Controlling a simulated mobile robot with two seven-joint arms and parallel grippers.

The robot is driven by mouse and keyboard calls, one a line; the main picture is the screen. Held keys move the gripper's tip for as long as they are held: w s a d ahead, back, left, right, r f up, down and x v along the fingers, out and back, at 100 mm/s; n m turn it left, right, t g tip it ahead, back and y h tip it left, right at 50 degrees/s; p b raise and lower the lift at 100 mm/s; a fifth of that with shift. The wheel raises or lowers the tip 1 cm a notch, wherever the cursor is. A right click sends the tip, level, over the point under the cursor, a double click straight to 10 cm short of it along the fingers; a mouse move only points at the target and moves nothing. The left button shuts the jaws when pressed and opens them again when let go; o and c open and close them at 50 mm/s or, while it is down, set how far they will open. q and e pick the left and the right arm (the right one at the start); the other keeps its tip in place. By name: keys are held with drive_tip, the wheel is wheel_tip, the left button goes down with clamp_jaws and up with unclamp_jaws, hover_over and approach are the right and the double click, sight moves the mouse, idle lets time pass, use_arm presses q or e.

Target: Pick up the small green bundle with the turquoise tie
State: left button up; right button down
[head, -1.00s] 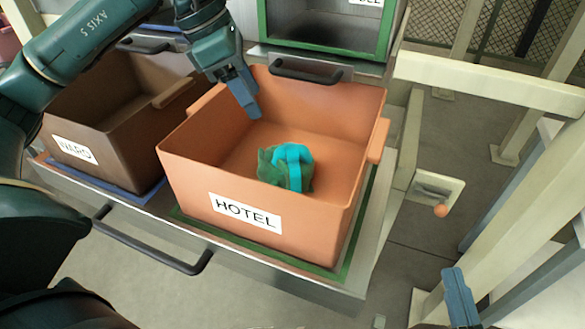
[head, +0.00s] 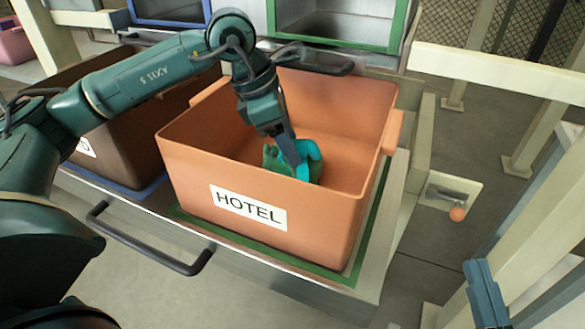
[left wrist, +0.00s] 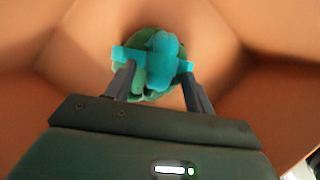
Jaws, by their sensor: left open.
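The small green bundle (head: 272,158) with the turquoise tie (head: 311,158) sits inside the orange bin (head: 185,165) labelled HOTEL. My left gripper (head: 292,160) reaches down into the bin and partly covers the bundle in the head view. In the left wrist view the bundle (left wrist: 150,78) lies ahead of the fingers, with its turquoise tie (left wrist: 160,58) spread across the top. The left gripper (left wrist: 158,85) is open, with one finger toward each side of the bundle. I cannot tell whether they touch it. My right gripper (head: 486,290) shows at the lower right, outside the bin.
A brown bin (head: 130,115) stands left of the orange one. The orange bin's walls rise around my left gripper. A black handle (head: 150,245) sticks out in front, and pale posts and a lever with an orange knob (head: 457,214) are at the right.

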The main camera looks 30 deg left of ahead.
use_arm(q)
clamp_jaws()
idle(0.6)
